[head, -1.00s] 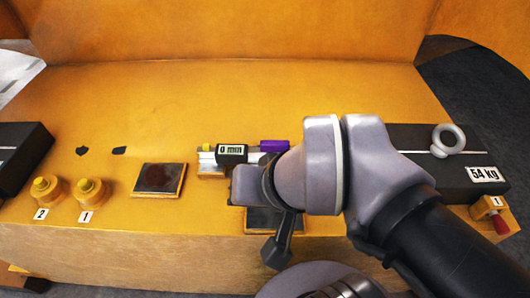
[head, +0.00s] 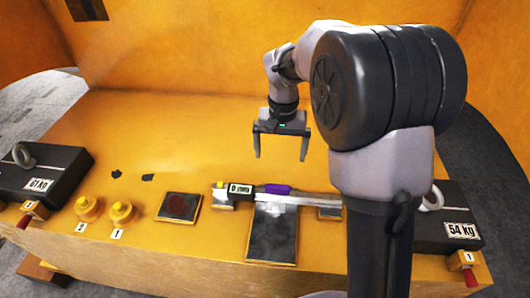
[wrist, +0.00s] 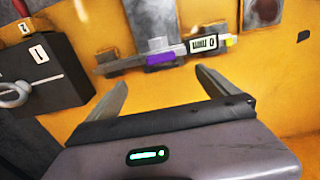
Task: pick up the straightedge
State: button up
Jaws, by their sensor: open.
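The straightedge (head: 310,198) is a long silver bar with a purple grip (head: 277,189) and a dark display box (head: 240,189) near its left end. It lies across small blocks and a dark plate on the orange bench. My arm hides part of its right side. In the wrist view the straightedge (wrist: 125,64) runs across beyond my fingertips, its purple grip roughly between them. My gripper (head: 281,157) is open and empty, fingers pointing down, apart from the bar and further back than it. It also shows in the wrist view (wrist: 163,80).
Dark weights stand at left (head: 45,174) and right (head: 450,218), with ring handles. Yellow-topped knobs (head: 121,213) and a dark square plate (head: 179,207) are left of the straightedge. A grey plate (head: 272,234) lies under it. The bench behind is mostly clear.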

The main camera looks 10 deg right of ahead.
aim_at(278, 187)
notch_tip(278, 187, down, 13)
jog(key=b, duration=0.3)
jog(key=shift+w+a, duration=0.1)
jog(key=shift+a, duration=0.05)
notch_tip(278, 187, down, 5)
jog(key=shift+w+r+b, duration=0.15)
jog(key=shift+b, duration=0.55)
jog(key=shift+r, duration=0.1)
grip_shut()
jog(key=shift+r, duration=0.15)
jog(key=shift+w+r, duration=0.1)
jog(key=shift+r, duration=0.25)
jog(key=r, duration=0.1)
jog(key=r+p, duration=0.1)
jog(key=shift+s+r, duration=0.4)
jog(key=s+a+r, duration=0.1)
jog(key=s, duration=1.4)
jog(key=shift+s+a, duration=0.15)
jog(key=shift+a, duration=0.05)
